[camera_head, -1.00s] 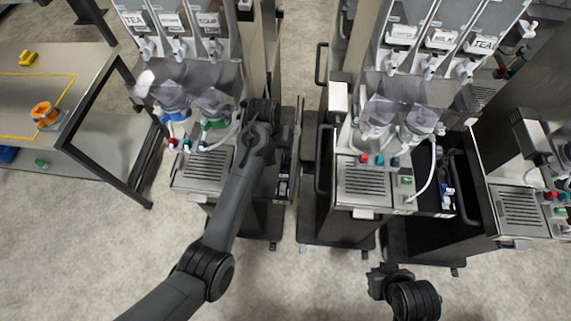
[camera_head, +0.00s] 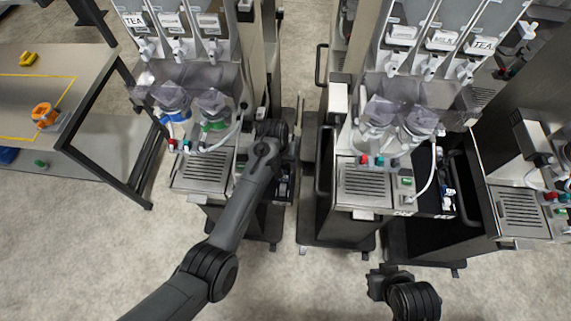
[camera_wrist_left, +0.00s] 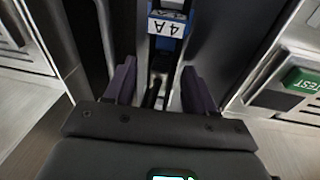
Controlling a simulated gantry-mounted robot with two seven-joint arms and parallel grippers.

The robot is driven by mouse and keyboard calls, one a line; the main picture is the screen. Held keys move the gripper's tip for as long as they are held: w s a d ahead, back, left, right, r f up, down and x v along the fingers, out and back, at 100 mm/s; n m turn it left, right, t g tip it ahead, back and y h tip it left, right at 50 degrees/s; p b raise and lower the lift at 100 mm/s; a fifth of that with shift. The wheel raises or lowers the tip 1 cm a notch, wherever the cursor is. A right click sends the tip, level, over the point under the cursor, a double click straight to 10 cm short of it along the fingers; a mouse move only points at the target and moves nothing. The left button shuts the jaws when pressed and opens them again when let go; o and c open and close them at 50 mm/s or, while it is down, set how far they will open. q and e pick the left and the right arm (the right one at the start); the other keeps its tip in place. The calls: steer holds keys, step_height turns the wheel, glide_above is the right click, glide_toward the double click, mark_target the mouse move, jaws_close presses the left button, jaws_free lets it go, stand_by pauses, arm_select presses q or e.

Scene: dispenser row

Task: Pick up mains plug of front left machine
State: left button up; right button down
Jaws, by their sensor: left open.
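The front left machine (camera_head: 205,170) is the silver dispenser with blue and green funnels at the left of the head view. My left arm reaches to the right side of this machine; its fingers are hidden there behind the wrist. In the left wrist view my left gripper (camera_wrist_left: 160,92) is open, with dark fingers on both sides of a narrow dark slot. A blue part (camera_wrist_left: 168,25) with a white label marked 4A lies ahead of the fingertips. Dark, thin shapes show between the fingers; I cannot tell whether the mains plug is among them.
A second machine (camera_head: 365,185) stands to the right across a narrow gap, with another at the far right. A table (camera_head: 100,105) with an orange item is at the left. The floor in front is clear. Part of my right arm shows at the bottom right.

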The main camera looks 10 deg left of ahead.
arm_select(q)
jaws_close()
stand_by(0.3)
steer(key=shift+r, duration=0.2)
step_height(320, 180, up, 2)
steer(key=p, duration=0.2)
steer(key=shift+d+p, duration=0.1)
steer(key=shift+p, duration=0.2)
step_height(320, 180, up, 16)
steer(key=p, duration=1.6)
steer(key=shift+f, duration=0.15)
steer(key=shift+r+p, duration=0.65)
